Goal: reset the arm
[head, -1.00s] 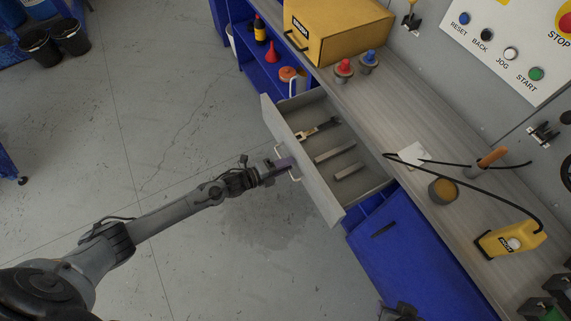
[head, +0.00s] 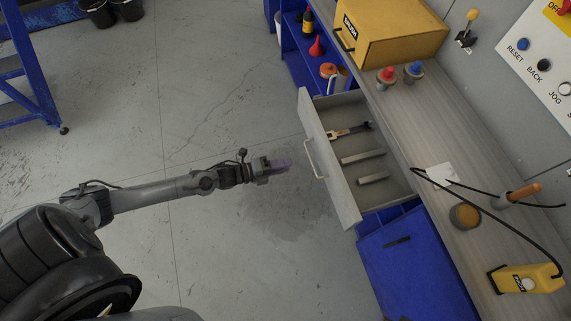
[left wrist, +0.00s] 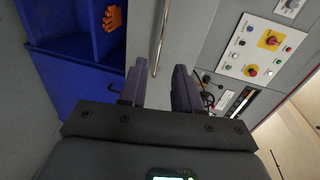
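My left arm reaches in from the left in the head view. Its gripper (head: 284,165), with purple fingers, is in the air to the left of the pulled-out grey drawer (head: 331,173). A clear gap separates it from the drawer's handle (head: 314,157). In the left wrist view the two fingers (left wrist: 158,84) stand apart with nothing between them, so it is open. The drawer's bar handle (left wrist: 161,38) shows beyond the fingertips. My right gripper is not in view.
The drawer holds a wooden-handled tool (head: 347,132) and grey dividers. The bench top (head: 440,125) carries a yellow box (head: 385,38), red and blue capped items, and a yellow device (head: 525,280). Below is a blue cabinet (head: 415,255). The floor around my arm is open.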

